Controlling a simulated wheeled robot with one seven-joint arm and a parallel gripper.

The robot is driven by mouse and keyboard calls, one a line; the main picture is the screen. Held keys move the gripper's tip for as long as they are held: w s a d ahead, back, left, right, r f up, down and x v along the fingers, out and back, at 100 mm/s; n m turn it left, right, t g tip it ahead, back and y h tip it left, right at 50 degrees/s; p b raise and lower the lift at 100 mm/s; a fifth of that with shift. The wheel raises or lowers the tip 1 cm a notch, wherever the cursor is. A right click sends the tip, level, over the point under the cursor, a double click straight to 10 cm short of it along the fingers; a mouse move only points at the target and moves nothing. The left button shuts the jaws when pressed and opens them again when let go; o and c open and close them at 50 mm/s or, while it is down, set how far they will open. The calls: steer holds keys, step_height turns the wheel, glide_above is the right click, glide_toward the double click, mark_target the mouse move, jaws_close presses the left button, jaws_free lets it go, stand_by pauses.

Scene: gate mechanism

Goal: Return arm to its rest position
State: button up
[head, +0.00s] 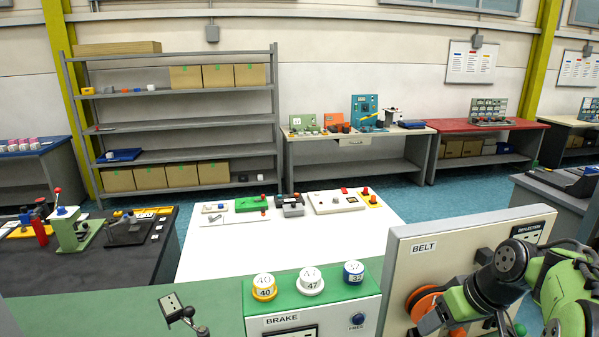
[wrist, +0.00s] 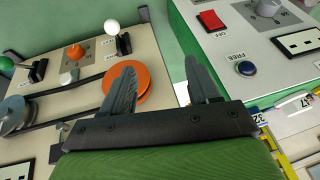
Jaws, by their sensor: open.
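My green and dark arm (head: 505,275) shows at the lower right of the head view, in front of the BELT panel (head: 400,265). My gripper (wrist: 160,92) shows in the wrist view with its two dark fingers apart and nothing between them. The BELT panel (wrist: 75,65) lies behind the left finger, with an orange pulley (wrist: 140,84), a grey pulley (wrist: 14,114) and a dark belt. The BRAKE box (wrist: 240,45) is to the right of the fingers, with a red switch and a blue FREE button (wrist: 246,68). In the head view my gripper's fingertips are hidden.
Numbered cylinders marked 40 (head: 264,287), 47 (head: 310,281) and 32 (head: 353,272) stand on the green top of the BRAKE box (head: 315,310). A white table (head: 285,235) with several devices is behind. A dark table (head: 100,260) with green and red tools is at left.

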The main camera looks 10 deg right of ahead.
steer(key=s+a+r+h, duration=0.1)
steer(key=s+a+r, duration=0.1)
steer(key=a, duration=0.5)
steer(key=s+a+r, duration=0.2)
steer(key=a, duration=0.4)
steer(key=s+a, duration=0.3)
steer(key=s, duration=0.3)
steer(key=s+a+f+t+h, duration=0.1)
steer(key=s+a, duration=0.2)
steer(key=s, duration=0.3)
steer(key=shift+a+f, duration=0.3)
